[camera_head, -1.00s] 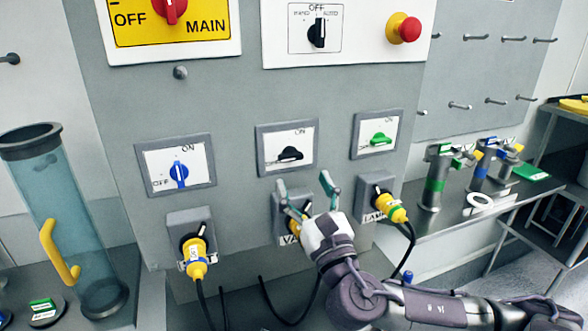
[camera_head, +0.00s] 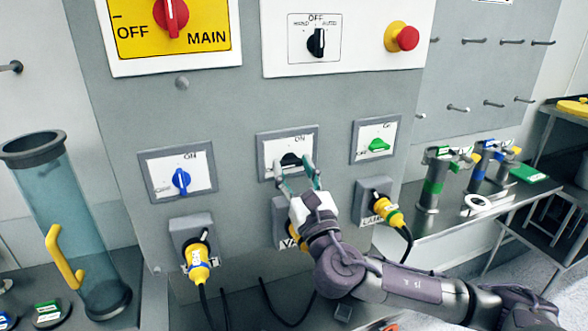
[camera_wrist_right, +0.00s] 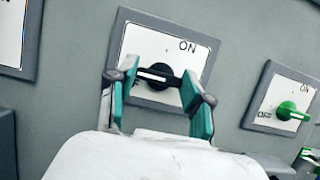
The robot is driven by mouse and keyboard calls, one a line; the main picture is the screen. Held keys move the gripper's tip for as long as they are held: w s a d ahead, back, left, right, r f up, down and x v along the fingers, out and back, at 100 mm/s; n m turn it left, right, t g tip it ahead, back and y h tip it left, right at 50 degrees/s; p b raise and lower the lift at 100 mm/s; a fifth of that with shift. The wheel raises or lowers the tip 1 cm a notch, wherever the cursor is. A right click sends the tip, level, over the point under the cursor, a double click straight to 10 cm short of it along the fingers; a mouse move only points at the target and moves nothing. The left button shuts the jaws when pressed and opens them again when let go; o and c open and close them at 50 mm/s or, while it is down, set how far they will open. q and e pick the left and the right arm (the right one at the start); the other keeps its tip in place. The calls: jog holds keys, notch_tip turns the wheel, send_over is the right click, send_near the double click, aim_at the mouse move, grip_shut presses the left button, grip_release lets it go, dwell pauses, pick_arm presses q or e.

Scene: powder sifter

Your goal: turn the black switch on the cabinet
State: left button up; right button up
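The black switch (camera_head: 291,159) is the middle one of three framed rotary switches on the grey cabinet. In the right wrist view its knob (camera_wrist_right: 158,76) lies close to horizontal on a white plate marked ON at the upper right. My right gripper (camera_head: 298,170) is in front of the lower part of this plate. In the wrist view the gripper (camera_wrist_right: 160,98) is open, with one teal finger on each side of the knob and gaps between. I cannot tell whether the fingertips reach the knob's depth. The fingers partly hide the knob in the head view. My left gripper is not in view.
A blue switch (camera_head: 181,181) is to the left and a green switch (camera_head: 378,145) to the right. Yellow plugs (camera_head: 198,262) with cables stick out below. Above are a smaller black selector (camera_head: 316,42), a red main switch (camera_head: 170,14) and a red button (camera_head: 407,38).

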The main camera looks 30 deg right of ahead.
jog(key=shift+c, duration=1.1)
jog(key=shift+m, duration=0.4)
jog(key=m+h, duration=0.1)
jog(key=m, duration=0.1)
jog(key=m+g+h, duration=0.1)
jog(key=m+h, duration=0.1)
jog(key=m, duration=0.1)
jog(key=shift+a+r, duration=0.1)
jog(key=m+g+h, duration=0.1)
jog(key=m, duration=0.2)
jog(key=m+g+h+p, duration=0.1)
jog(key=m, duration=0.2)
jog(key=shift+r+m+g+p, duration=0.15)
jog(key=shift+m+g+p, duration=0.15)
jog(key=m+g+p, duration=0.1)
jog(key=m, duration=0.2)
jog(key=m+g+p, duration=0.1)
jog(key=m+p, duration=0.1)
jog(key=m, duration=0.1)
jog(key=shift+r+g+h, duration=0.15)
jog(key=shift+g+h, duration=0.15)
jog(key=shift+h, duration=0.1)
jog(key=shift+m+g+y+p, duration=0.3)
jog(key=shift+m+g+p, duration=0.3)
jog(key=shift+m+p, duration=1.1)
jog(key=shift+m, duration=0.4)
